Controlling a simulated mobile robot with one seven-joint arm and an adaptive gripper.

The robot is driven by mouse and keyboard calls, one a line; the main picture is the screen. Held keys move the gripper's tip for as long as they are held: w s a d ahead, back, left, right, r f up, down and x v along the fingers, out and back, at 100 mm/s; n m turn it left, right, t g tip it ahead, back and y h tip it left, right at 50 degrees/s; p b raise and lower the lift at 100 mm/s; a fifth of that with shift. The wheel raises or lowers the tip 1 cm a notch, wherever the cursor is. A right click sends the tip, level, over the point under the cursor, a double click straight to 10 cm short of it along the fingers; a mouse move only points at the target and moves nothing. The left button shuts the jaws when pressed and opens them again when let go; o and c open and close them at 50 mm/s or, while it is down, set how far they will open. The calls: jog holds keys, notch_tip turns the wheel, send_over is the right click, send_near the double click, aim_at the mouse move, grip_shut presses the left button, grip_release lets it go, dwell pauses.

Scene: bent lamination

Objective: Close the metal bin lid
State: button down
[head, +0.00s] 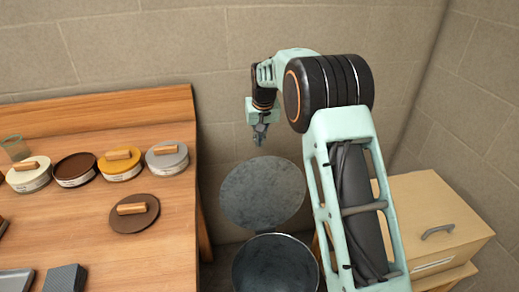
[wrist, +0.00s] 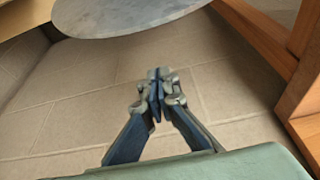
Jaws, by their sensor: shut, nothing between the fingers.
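The metal bin (head: 243,284) stands on the floor at the bottom middle of the head view, with its dark round opening facing up. Its round grey lid (head: 262,192) is raised open, tilted up behind the opening. In the wrist view the lid (wrist: 130,15) is a grey disc cut off by the top edge. My gripper (head: 260,135) hangs above and behind the lid's upper edge in the head view, pointing down and apart from it. In the wrist view my gripper (wrist: 158,80) has its fingers together, with nothing between them.
A wooden table (head: 165,255) with several round lidded containers (head: 166,158) and a loose brown lid (head: 134,212) stands left of the bin. A wooden box with a handle (head: 425,215) stands to the right. A block wall (head: 160,50) is behind.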

aim_at(260, 161)
jog(key=shift+s+d+f, duration=0.1)
jog(key=shift+s+f, duration=0.1)
jog(key=shift+f, duration=1.2)
jog(key=shift+s+a+f, duration=0.1)
jog(key=shift+s+f, duration=0.1)
jog(key=shift+f, duration=1.2)
jog(key=shift+s+d+f, duration=0.1)
jog(key=shift+s+f, duration=0.1)
jog(key=shift+f, duration=1.2)
jog(key=shift+b, duration=0.35)
